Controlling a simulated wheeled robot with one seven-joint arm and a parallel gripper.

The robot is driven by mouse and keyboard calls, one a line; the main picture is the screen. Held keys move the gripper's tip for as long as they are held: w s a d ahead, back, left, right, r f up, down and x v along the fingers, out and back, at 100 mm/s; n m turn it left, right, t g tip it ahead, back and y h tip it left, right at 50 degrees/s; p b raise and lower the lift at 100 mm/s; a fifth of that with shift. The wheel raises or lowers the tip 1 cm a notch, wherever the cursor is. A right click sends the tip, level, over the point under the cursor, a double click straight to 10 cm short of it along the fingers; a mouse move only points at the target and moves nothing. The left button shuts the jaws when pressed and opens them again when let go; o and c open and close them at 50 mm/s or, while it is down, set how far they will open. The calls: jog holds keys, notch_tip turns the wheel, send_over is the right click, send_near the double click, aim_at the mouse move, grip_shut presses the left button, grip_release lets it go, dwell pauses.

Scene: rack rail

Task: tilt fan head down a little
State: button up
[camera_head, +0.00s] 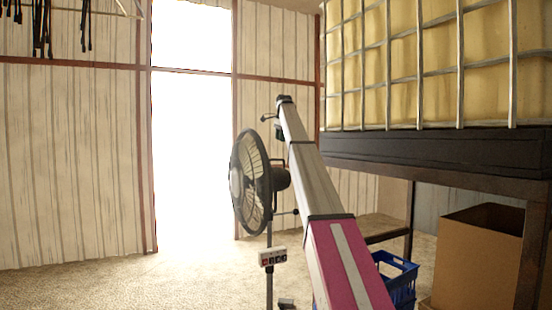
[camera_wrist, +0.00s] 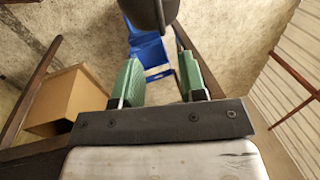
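The fan head (camera_head: 250,182) is a dark round cage on a stand, facing left in the head view. Its motor housing (camera_head: 280,179) sticks out to the right, and a control box (camera_head: 272,257) with buttons sits lower on the pole. My gripper (camera_head: 278,132) is above the motor housing and looks apart from it. In the wrist view my gripper (camera_wrist: 159,62) has its two green fingers spread with a gap between them. A dark rounded part (camera_wrist: 150,12), probably the fan's motor housing, shows at the top edge, beyond the fingertips. My arm hides little of the fan.
A caged yellowish tank (camera_head: 420,65) stands on a dark frame (camera_head: 440,150) at the right. A blue crate (camera_head: 398,280) and a cardboard box (camera_head: 478,262) are on the floor below. The carpeted floor (camera_head: 150,285) left of the fan is clear.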

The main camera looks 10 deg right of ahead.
jog(key=f, duration=0.3)
jog(key=w+f, duration=0.1)
jog(key=f, duration=0.2)
jog(key=w+f, duration=0.1)
jog(key=f, duration=0.3)
jog(key=shift+a+f, duration=0.1)
jog(key=shift+a, duration=0.2)
grip_shut()
